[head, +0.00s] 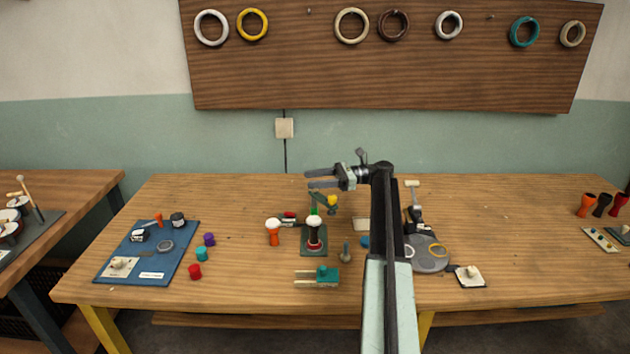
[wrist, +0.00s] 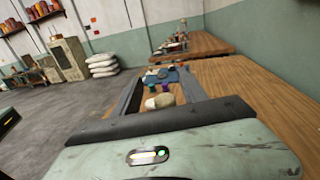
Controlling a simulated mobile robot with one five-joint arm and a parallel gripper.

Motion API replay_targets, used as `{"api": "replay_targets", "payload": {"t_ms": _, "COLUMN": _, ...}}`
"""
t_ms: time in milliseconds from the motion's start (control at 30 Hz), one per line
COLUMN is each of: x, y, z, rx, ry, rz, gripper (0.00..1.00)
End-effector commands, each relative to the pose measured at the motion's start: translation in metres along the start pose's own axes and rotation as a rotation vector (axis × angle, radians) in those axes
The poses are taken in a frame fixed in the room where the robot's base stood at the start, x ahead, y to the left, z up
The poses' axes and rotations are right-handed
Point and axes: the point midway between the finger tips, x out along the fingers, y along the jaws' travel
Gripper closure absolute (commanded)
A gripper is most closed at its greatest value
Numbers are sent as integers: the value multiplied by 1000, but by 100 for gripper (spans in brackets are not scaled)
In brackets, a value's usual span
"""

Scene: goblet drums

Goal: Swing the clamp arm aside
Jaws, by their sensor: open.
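A small drum (head: 313,232) with a white head, dark body and red ring stands upright on a dark green fixture base (head: 309,251) in mid-table. Behind it rises a post with a green and yellow part (head: 329,203), which looks like the clamp arm; its exact outline is too small to tell. My gripper (head: 309,178) is open and empty, reaching left above the fixture, apart from it in the picture. In the wrist view my two dark fingers (wrist: 158,82) are spread, with a whitish rounded top (wrist: 160,101) showing between and below them.
A blue mat (head: 150,252) with parts is at left. A grey round tray (head: 428,255) is right of my arm. Bare table (head: 520,220) lies further right.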

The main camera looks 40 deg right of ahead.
Motion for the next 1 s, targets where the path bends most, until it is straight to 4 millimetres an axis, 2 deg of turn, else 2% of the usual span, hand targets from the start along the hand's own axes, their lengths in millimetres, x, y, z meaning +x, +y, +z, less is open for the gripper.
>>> {"api": "replay_targets", "payload": {"t_ms": 33, "x": -1, "y": 0, "z": 24, "rx": 0, "ry": 0, "rz": 0, "gripper": 50}}
{"api": "replay_targets", "payload": {"t_ms": 100, "x": 3, "y": 27, "z": 16, "rx": 0, "ry": 0, "rz": -1, "gripper": 50}}
{"api": "replay_targets", "payload": {"t_ms": 200, "x": 5, "y": 57, "z": 19, "rx": 0, "ry": 0, "rz": 1, "gripper": 50}}
{"api": "replay_targets", "payload": {"t_ms": 500, "x": 9, "y": 134, "z": 29, "rx": 0, "ry": 0, "rz": 1, "gripper": 50}}
{"api": "replay_targets", "payload": {"t_ms": 700, "x": 9, "y": 157, "z": 32, "rx": 0, "ry": 0, "rz": 0, "gripper": 50}}
{"api": "replay_targets", "payload": {"t_ms": 1000, "x": 9, "y": 159, "z": 32, "rx": 0, "ry": 0, "rz": 1, "gripper": 50}}
